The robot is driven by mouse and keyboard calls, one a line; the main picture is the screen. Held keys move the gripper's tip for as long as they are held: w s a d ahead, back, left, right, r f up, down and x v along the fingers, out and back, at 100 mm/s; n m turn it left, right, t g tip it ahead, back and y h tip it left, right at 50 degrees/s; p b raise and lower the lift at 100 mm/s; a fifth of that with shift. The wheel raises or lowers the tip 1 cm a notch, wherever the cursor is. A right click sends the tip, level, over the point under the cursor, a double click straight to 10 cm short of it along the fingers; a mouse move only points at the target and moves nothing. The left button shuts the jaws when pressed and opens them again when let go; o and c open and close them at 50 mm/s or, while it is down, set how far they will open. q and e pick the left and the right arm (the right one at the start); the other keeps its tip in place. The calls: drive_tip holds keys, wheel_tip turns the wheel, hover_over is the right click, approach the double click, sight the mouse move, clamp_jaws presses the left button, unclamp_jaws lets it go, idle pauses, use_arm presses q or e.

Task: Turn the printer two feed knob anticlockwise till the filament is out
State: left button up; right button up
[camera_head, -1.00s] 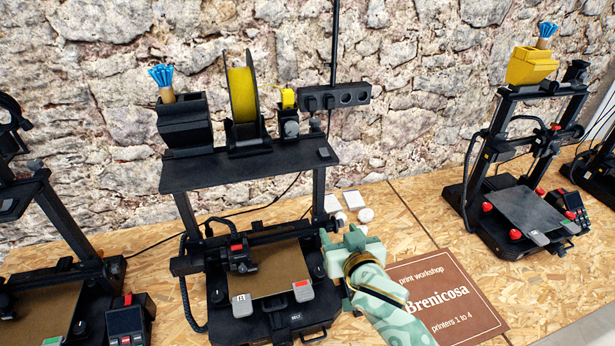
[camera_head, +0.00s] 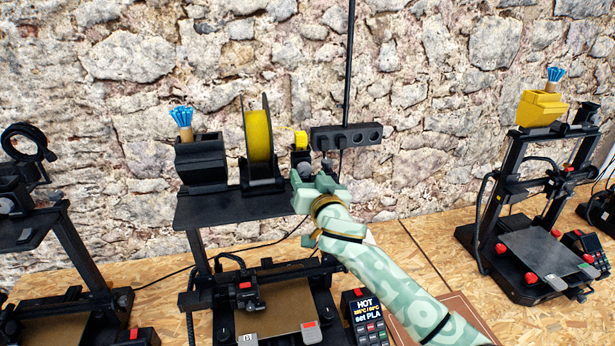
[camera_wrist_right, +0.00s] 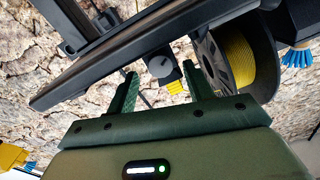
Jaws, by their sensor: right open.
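Printer two (camera_head: 239,208) is the black middle printer in the head view. Its feed knob is a grey round dial (camera_wrist_right: 160,66) with a pointer mark, seen in the right wrist view. A short piece of yellow filament (camera_wrist_right: 176,87) shows beside the knob; it also stands above the feeder in the head view (camera_head: 301,138). A yellow spool (camera_head: 259,136) stands left of it. My right gripper (camera_wrist_right: 160,71) is open and empty, its fingers either side of the knob in that view, apparently short of it. In the head view my right gripper (camera_head: 313,182) largely hides the knob. My left gripper is out of view.
A black socket strip (camera_head: 347,136) is on the wall right of the feeder. A black bin (camera_head: 201,163) with blue ties stands left of the spool. The printer's screen (camera_head: 364,307) reads HOT and set PLA. Another printer (camera_head: 536,240) stands at right.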

drive_tip(key=shift+x, duration=0.9)
drive_tip(key=shift+c, duration=0.3)
drive_tip(key=c, duration=0.9)
drive_tip(key=shift+n, duration=0.4)
drive_tip(key=n+p, duration=0.1)
drive_tip(key=n, duration=0.2)
drive_tip(key=shift+r+p, duration=0.1)
drive_tip(key=shift+p, duration=0.25)
drive_tip(key=shift+n+p, duration=0.45)
drive_tip(key=shift+n, duration=0.95)
